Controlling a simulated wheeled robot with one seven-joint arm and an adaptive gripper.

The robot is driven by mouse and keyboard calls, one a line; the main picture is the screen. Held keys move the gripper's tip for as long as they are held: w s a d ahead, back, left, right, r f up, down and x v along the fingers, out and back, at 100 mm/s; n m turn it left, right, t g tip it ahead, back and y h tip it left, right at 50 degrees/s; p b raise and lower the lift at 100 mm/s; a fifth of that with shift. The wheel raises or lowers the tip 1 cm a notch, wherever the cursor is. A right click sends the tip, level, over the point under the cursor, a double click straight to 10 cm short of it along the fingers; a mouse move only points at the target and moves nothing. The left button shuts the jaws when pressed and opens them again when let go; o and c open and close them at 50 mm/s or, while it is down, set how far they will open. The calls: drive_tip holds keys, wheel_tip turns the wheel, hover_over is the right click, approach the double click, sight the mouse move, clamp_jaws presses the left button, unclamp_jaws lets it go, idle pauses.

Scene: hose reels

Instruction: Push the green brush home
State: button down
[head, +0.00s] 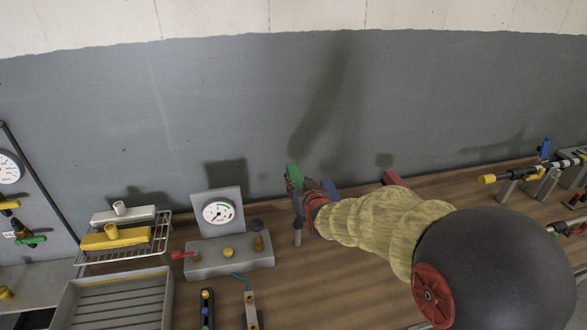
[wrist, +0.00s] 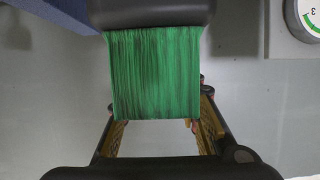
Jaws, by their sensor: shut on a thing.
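The green brush (wrist: 153,75) fills the middle of the wrist view, with fine streaks down its face. In the head view, its green part (head: 294,176) stands up at my gripper. My gripper (head: 298,200) is shut on the green brush. In the wrist view, my gripper's fingers (wrist: 158,122) show on both sides of its lower part. A dark rounded bar (wrist: 150,14) meets the brush's upper edge; I cannot tell whether it is part of the brush. My arm and gripper hide much of what lies around the brush in the head view.
A gauge box (head: 228,258) with a dial stands left of my gripper on the wooden bench (head: 330,285). A blue block (head: 331,189) and a red block (head: 394,179) stand behind my arm. A wire rack (head: 160,240) and a grey tray (head: 118,300) are farther left.

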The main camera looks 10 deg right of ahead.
drive_tip(key=shift+w+r, duration=0.35)
drive_tip(key=shift+w, duration=0.15)
drive_tip(key=shift+f+b, duration=1.25)
drive_tip(key=shift+f, duration=1.5)
drive_tip(key=shift+s+f, duration=0.1)
drive_tip(key=shift+b, duration=1.2)
drive_tip(key=shift+f+b, duration=2.1)
drive_tip(key=shift+f, duration=0.2)
drive_tip(key=c, duration=1.2)
unclamp_jaws()
drive_tip(key=shift+s, duration=0.1)
drive_tip(key=v, duration=1.2)
